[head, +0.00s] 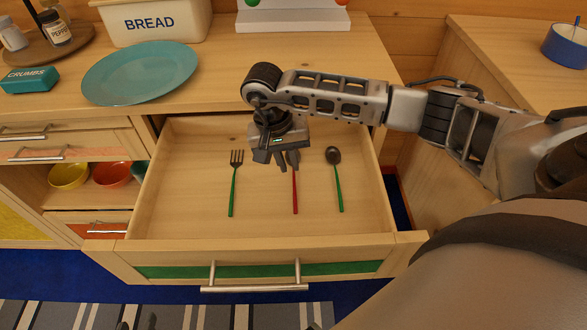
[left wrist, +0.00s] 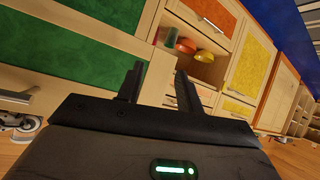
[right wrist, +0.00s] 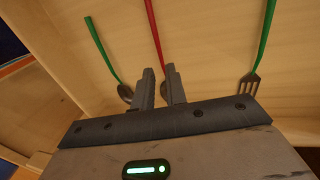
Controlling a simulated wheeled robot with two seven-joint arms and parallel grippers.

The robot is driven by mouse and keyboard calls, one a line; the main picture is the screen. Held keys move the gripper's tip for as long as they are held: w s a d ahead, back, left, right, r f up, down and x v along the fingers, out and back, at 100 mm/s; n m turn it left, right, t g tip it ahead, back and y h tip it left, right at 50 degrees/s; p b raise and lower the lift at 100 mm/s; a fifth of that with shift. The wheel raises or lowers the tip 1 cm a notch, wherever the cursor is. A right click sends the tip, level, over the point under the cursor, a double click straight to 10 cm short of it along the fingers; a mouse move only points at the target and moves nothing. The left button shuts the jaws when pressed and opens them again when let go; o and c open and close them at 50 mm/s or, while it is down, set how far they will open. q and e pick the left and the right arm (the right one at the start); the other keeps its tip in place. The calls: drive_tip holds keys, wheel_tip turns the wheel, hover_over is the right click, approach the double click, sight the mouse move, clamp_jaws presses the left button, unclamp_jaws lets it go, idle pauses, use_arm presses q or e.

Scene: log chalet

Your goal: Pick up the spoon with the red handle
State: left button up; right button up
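The red-handled utensil (head: 295,196) lies in the open drawer (head: 262,218), between a green-handled fork (head: 233,184) and a green-handled spoon (head: 337,182). Its metal head is mostly hidden by my right gripper (head: 279,160), which points down into the drawer. In the right wrist view the red handle (right wrist: 154,28) runs to the narrow gap between the fingertips of my right gripper (right wrist: 161,70). I cannot tell whether the fingers touch the utensil. My left gripper (left wrist: 160,68) is open and empty, outside the drawer, facing the cabinet fronts.
A teal plate (head: 140,72), a bread box (head: 153,22) and a teal crumbs box (head: 30,79) stand on the counter. The drawer's front wall (head: 262,245) and sides surround the cutlery. Bowls (head: 110,173) sit on an open shelf to the left.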

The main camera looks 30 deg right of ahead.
sight(294, 180)
drive_tip(key=f, duration=0.3)
drive_tip(key=d+f, duration=0.1)
drive_tip(key=f, duration=0.1)
drive_tip(key=shift+s+f, duration=0.1)
drive_tip(key=shift+c, duration=0.3)
clamp_jaws()
